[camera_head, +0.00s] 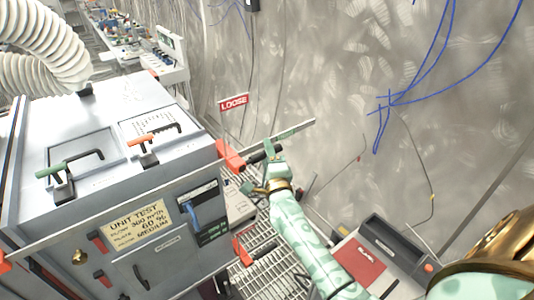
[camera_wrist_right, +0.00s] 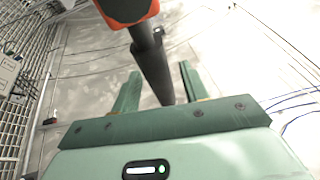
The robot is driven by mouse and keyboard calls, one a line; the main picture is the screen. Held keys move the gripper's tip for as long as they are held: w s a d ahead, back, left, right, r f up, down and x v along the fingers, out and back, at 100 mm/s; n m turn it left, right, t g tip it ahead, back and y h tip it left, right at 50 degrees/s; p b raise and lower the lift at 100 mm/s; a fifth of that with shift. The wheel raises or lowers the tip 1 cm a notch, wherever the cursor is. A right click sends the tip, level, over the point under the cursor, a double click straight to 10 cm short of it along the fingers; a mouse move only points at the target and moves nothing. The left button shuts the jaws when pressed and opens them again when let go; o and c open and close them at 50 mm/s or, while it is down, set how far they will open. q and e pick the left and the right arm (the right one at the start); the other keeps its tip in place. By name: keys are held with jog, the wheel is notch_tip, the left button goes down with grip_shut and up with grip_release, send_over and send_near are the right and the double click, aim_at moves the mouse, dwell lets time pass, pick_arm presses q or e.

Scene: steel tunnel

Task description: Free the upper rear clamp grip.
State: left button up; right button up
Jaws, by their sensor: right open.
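An orange-red clamp (camera_head: 230,157) sits at the upper far corner of the grey filter unit's front, on a long flat bar (camera_head: 300,128). Its black grip (camera_head: 262,154) sticks out to the right, and it also shows in the right wrist view (camera_wrist_right: 151,62). My right gripper (camera_head: 266,166) is at this grip. In the right wrist view its two green fingers (camera_wrist_right: 160,80) stand apart, with the black grip running between them. I cannot tell whether either finger touches it. My left gripper is not in view.
Another red clamp (camera_head: 243,250) is lower on the front's right edge. A red LOOSE sign (camera_head: 233,102) hangs behind. A grey box with a red panel (camera_head: 360,262) stands at lower right.

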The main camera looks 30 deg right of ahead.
grip_shut()
